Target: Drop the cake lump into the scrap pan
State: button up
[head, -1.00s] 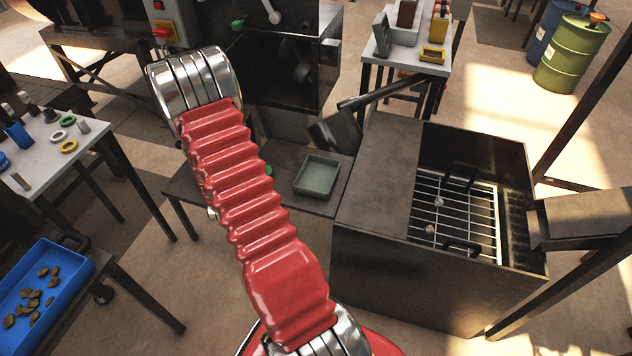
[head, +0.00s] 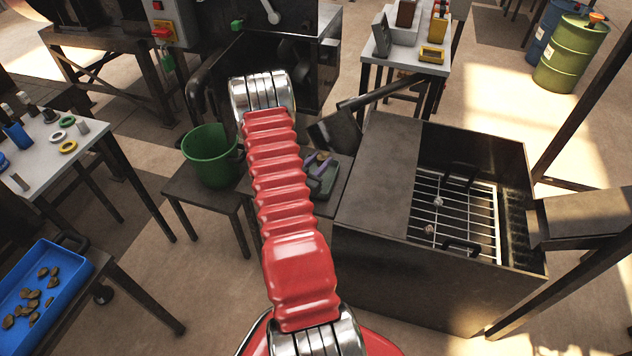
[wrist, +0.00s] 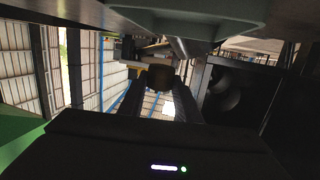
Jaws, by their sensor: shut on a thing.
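The scrap pan (head: 322,190), a shallow grey-green tray, sits on a low dark stand just right of my red arm in the head view, partly hidden. My gripper (head: 318,160) shows as purplish fingers over the pan's far part. In the wrist view, which looks upside down, my gripper (wrist: 160,95) is shut on a dark brown cake lump (wrist: 160,77) between its fingertips. The gap between lump and pan cannot be judged exactly.
A green bucket (head: 208,155) stands on a low stool left of my arm. A dark box with a grate (head: 455,215) and a small hopper plate stand close right. A blue tray (head: 75,262) with several brown pieces lies at the lower left.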

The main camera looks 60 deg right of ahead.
jog(key=shift+f, duration=3)
jog(key=o, duration=1.1)
jog(key=shift+o, duration=0.2)
jog(key=shift+a, duration=0.15)
jog(key=a+r, duration=0.2)
jog(key=a, duration=1.1)
jog(key=shift+w+a, duration=0.2)
jog(key=shift+w, duration=0.2)
